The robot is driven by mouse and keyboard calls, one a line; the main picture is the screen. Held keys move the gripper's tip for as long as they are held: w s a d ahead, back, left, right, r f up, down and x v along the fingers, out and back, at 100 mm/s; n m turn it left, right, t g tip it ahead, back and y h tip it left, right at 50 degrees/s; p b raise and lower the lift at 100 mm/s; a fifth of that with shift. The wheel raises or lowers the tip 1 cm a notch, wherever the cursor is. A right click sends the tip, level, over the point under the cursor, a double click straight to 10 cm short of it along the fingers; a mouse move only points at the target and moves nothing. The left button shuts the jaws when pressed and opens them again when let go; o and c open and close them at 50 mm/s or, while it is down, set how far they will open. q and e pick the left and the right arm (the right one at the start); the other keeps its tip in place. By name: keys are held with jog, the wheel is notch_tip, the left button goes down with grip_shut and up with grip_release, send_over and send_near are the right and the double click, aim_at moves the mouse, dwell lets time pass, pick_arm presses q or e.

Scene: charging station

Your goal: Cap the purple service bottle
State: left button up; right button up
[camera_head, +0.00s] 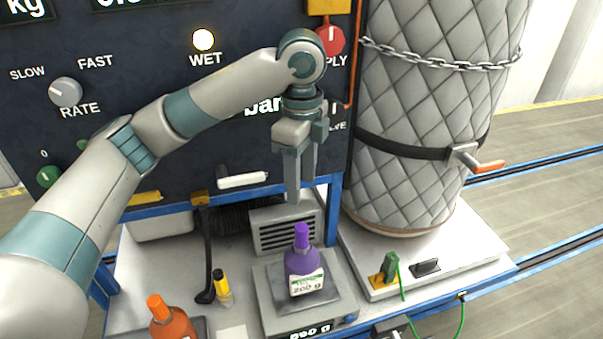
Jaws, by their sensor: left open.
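My right gripper is out of view.
An orange bottle (170,322) stands at the lower left, near a small yellow and black bottle (222,288). A quilted, chained cylinder (420,120) rises at the right, with a green clamp (391,266) before it. The control panel (150,70) stands behind.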

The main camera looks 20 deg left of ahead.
pick_arm(q)
jog(key=shift+r, duration=1.05)
